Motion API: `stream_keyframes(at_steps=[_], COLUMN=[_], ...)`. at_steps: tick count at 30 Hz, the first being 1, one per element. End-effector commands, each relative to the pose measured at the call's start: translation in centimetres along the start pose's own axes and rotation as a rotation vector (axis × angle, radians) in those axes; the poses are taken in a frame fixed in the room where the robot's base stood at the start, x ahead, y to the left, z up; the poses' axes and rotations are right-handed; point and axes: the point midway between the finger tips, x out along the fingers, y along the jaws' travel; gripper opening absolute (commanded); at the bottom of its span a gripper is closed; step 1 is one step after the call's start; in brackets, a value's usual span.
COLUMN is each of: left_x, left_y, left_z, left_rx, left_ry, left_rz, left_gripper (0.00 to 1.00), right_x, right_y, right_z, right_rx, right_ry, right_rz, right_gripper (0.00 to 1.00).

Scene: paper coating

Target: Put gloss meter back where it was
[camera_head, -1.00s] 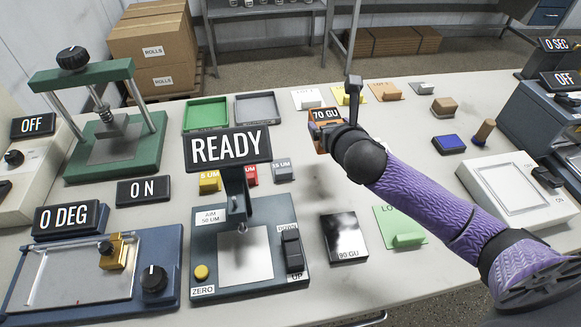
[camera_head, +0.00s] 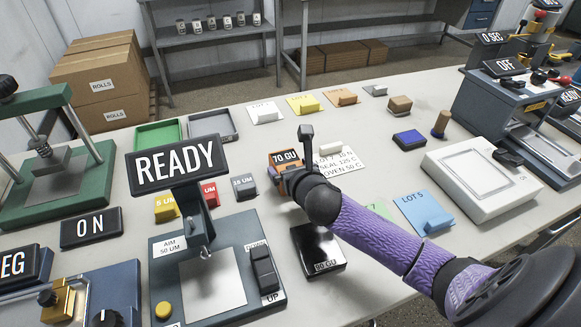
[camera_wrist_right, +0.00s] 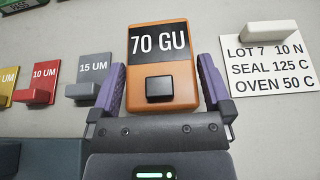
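The gloss meter (camera_head: 287,169) is an orange block with a black display reading 70 GU. In the right wrist view the gloss meter (camera_wrist_right: 162,65) sits upright between the two purple fingers of my right gripper (camera_wrist_right: 161,80), close against both sides. In the head view my right gripper (camera_head: 297,178) hides part of it. I cannot tell whether its underside touches the table. A glossy black tile (camera_head: 319,248) marked 90 GU lies on the table just in front of it. My left gripper is not in view.
A lettered card (camera_head: 340,162) lies just right of the meter. Coloured thickness blocks, including a grey one (camera_head: 243,187), stand to its left. The READY gauge (camera_head: 205,270) is at front left. Sample cards such as a white one (camera_head: 264,112) line the back.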

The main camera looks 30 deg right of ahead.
Motion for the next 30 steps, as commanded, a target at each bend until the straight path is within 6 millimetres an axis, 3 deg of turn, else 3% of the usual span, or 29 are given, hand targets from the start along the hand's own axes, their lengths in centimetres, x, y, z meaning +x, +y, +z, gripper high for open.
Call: stream_keyframes(at_steps=[5,18,21,30], left_x=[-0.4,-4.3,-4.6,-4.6], left_y=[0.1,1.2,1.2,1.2], left_z=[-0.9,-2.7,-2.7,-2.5], left_rx=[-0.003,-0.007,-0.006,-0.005], left_ry=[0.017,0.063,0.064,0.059], left_rz=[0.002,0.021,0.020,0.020], left_gripper=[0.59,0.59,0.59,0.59], right_x=[-0.6,-10.2,-11.6,-12.1], right_y=[0.0,0.0,0.0,0.0], right_z=[0.4,0.5,0.4,0.3], right_rx=[-0.002,-0.001,0.000,0.001], right_ry=[0.001,0.002,0.002,-0.001], right_rz=[0.000,0.001,0.000,-0.001], right_gripper=[1.00,1.00,1.00,1.00])
